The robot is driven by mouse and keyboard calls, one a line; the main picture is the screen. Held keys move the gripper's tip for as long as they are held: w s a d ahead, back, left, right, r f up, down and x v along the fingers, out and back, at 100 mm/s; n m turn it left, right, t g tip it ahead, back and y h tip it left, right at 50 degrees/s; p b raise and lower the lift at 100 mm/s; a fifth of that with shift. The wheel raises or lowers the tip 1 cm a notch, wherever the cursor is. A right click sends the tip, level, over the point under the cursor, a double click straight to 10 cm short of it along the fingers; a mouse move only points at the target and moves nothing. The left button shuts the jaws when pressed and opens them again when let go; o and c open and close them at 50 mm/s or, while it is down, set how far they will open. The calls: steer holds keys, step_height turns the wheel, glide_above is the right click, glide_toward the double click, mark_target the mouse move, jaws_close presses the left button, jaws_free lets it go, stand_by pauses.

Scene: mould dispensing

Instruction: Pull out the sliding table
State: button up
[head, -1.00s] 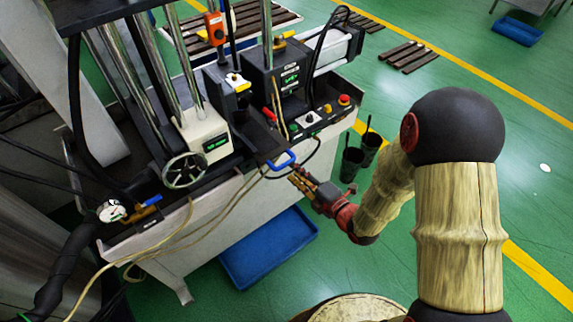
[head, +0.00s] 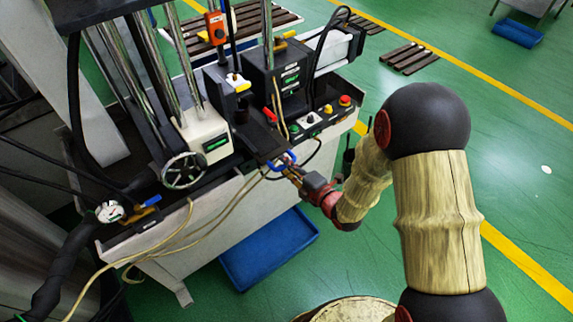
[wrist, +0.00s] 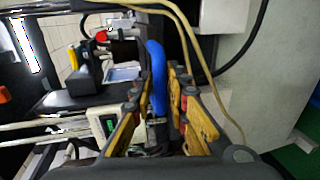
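The blue handle (head: 277,165) is on the front edge of the dark sliding table (head: 262,143) of the machine. My gripper (head: 289,169) is at the handle's right end in the head view, its fingers pointing toward the machine. In the wrist view my gripper (wrist: 160,92) is open, with the blue handle (wrist: 157,72) lying between its fingers. I see a gap on the left finger's side. I cannot tell whether the right finger touches the handle. The dark sliding table (wrist: 75,102) shows to the left of the handle in the wrist view.
Beige hoses (head: 226,205) hang along the front of the machine's bench (head: 165,248) near the handle. A hand wheel (head: 184,171) is to the left. A blue tray (head: 262,262) lies on the floor below. The green floor to the right is mostly clear.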

jaws_close()
steer(key=shift+f, duration=0.1)
stand_by(0.5)
